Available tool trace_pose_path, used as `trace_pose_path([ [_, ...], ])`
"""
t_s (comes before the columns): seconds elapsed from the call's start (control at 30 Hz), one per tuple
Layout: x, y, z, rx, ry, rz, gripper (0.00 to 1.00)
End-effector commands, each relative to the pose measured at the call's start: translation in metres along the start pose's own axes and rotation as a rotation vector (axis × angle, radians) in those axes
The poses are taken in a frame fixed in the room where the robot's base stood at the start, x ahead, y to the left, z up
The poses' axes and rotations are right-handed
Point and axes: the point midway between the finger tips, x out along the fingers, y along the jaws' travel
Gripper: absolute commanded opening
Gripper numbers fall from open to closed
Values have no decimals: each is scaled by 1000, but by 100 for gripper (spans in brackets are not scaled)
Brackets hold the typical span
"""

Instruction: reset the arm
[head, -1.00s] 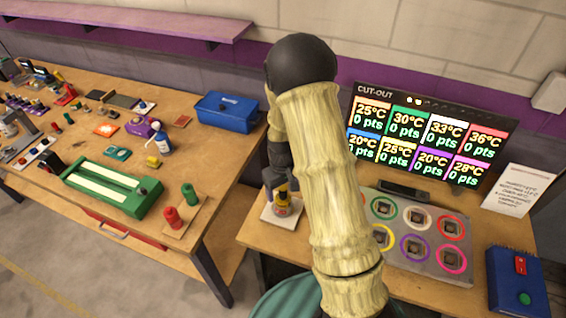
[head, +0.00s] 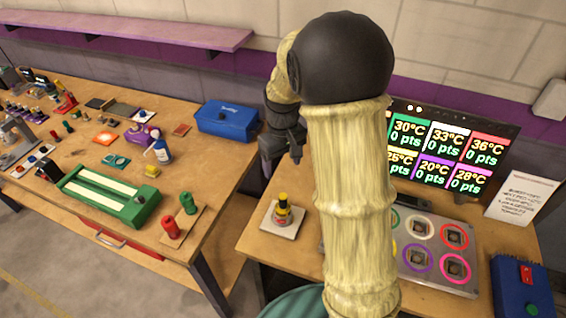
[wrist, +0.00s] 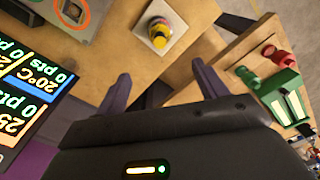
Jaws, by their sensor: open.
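My gripper (head: 280,162) hangs in the air above and behind the small yellow bottle, left of my upright arm. In the wrist view, its two fingers (wrist: 160,84) stand apart with nothing between them. The yellow bottle with a red and dark label (head: 282,213) stands upright on a pale square plate (head: 272,229) on the right table. In the wrist view, the bottle (wrist: 159,36) is beyond the fingertips, apart from them. My arm hides the left part of the scoreboard (head: 446,150) and of the ring panel (head: 470,222).
The blue switch box (head: 521,287) and a white notice (head: 523,196) are at the right. The left table (head: 110,205) holds a green device (head: 108,194), red and green posts (head: 178,215) and a blue case (head: 227,118). A gap separates the two tables.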

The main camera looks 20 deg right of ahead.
Motion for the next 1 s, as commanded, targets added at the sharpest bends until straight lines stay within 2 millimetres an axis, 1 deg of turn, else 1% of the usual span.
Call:
trace_pose_path([
  [0.4, 0, 0, 1, 2, 1, 0, 71],
  [0.47, 0, -1, 4, 8, 6, 1, 71],
  [0.53, -1, -3, 12, 27, 18, 3, 71],
  [0.57, -2, -5, 16, 38, 27, 5, 71],
  [0.67, -5, -11, 39, 91, 63, 12, 71],
  [0.9, -5, -33, 108, 244, 177, 30, 71],
  [1.0, -3, -40, 128, 285, 211, 34, 71],
])
